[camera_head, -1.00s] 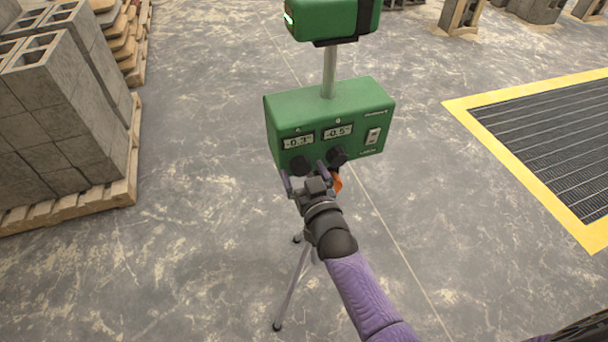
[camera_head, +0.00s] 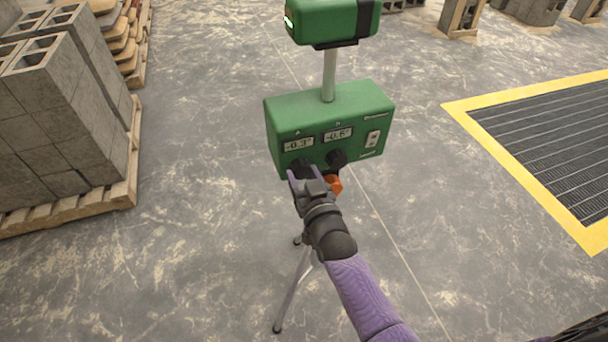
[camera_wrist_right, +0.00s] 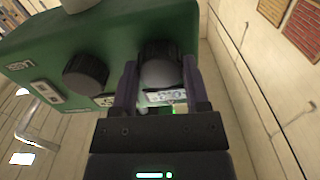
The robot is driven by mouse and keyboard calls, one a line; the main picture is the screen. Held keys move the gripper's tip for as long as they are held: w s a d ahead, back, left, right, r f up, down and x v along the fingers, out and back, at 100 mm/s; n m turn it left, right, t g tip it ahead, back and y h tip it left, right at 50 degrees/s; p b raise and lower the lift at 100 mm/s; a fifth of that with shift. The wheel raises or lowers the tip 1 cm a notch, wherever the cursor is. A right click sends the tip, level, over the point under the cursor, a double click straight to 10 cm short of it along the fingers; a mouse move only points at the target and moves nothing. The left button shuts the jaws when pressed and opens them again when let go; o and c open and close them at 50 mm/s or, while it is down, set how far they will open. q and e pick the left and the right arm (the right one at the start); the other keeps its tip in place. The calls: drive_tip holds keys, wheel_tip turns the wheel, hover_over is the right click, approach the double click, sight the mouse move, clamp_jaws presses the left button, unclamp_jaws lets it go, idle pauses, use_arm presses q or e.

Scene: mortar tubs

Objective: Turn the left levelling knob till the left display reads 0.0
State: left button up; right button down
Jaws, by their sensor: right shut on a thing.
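The green levelling box (camera_head: 345,113) sits on a tripod, with two small displays above two black knobs. The left display (camera_head: 299,145), under the letter A, seems to read -0.3°. The right display (camera_head: 338,135) seems to read -0.6°, though its digits are small. My right gripper (camera_head: 306,174) is shut on the left knob (camera_head: 300,164), whose lower part it hides. In the right wrist view the left knob (camera_wrist_right: 160,65) sits between the two purple fingers (camera_wrist_right: 160,85). The right knob (camera_head: 337,158) is beside it, free of the gripper. My left gripper is out of view.
A green instrument head (camera_head: 325,20) stands on a pole above the box. An orange part (camera_head: 334,186) shows just below the box. Grey blocks on a pallet (camera_head: 75,210) stand at left, and a yellow-edged floor grating (camera_head: 545,125) lies at right. Bare floor surrounds the tripod.

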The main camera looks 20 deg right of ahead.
drive_tip(key=m, duration=0.6)
drive_tip(key=shift+m+p, duration=0.3)
drive_tip(key=shift+m, duration=0.6)
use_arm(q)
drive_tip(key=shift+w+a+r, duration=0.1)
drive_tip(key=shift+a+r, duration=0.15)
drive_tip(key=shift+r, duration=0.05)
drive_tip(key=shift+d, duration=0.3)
use_arm(e)
drive_tip(key=shift+m, duration=0.3)
